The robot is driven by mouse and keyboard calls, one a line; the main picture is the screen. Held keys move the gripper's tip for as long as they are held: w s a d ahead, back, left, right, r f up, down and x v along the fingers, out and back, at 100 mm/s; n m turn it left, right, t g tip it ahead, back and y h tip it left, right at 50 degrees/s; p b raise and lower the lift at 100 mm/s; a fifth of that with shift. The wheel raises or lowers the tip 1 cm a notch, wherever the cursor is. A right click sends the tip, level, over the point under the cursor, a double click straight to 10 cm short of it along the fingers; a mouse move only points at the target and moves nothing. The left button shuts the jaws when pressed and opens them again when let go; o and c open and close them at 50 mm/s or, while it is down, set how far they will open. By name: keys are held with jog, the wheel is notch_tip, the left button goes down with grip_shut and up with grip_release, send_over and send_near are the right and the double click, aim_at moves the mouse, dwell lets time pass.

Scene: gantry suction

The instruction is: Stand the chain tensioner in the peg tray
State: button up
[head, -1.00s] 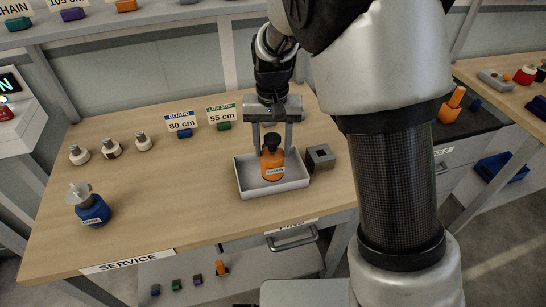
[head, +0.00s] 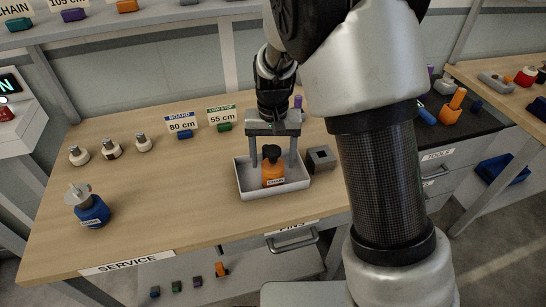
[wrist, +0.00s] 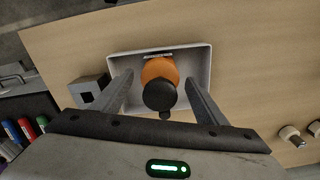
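The chain tensioner appears to be the orange bottle-shaped piece (head: 273,174) with a black knob and a white label, too small to read surely. It stands upright inside the white tray (head: 243,187) on the wooden bench. The wrist view shows it from above (wrist: 158,70), near the tray's (wrist: 205,60) middle. My gripper (head: 273,160) is above the tray with one finger on each side of the piece. In the wrist view my gripper (wrist: 160,80) is open, with gaps beside the black knob. No pegs can be made out in the tray.
A grey block with a square hole (head: 321,158) sits just right of the tray. A blue piece (head: 92,211) stands at the bench's front left. Several white-and-dark knobs (head: 110,150) and signs (head: 181,121) stand further back. Bench left of the tray is clear.

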notch_tip(320, 180, up, 12)
jog(key=shift+f+p, duration=0.1)
jog(key=shift+p, duration=0.45)
jog(key=shift+s+d+r, duration=0.1)
jog(key=shift+d+r, duration=0.05)
jog(key=shift+r, duration=0.4)
jog(key=s+d+r+t+y, duration=0.1)
jog(key=s+d+r+t, duration=0.1)
jog(key=s+d+r, duration=0.65)
jog(key=s+d+t+h, duration=0.1)
jog(key=s+d+t, duration=0.2)
jog(key=s, duration=0.9)
jog(key=shift+s+d+r+t, duration=0.15)
jog(key=shift+d+r+t, duration=0.2)
jog(key=shift+d, duration=0.7)
jog(key=shift+r, duration=0.1)
jog(key=shift+c, duration=0.3)
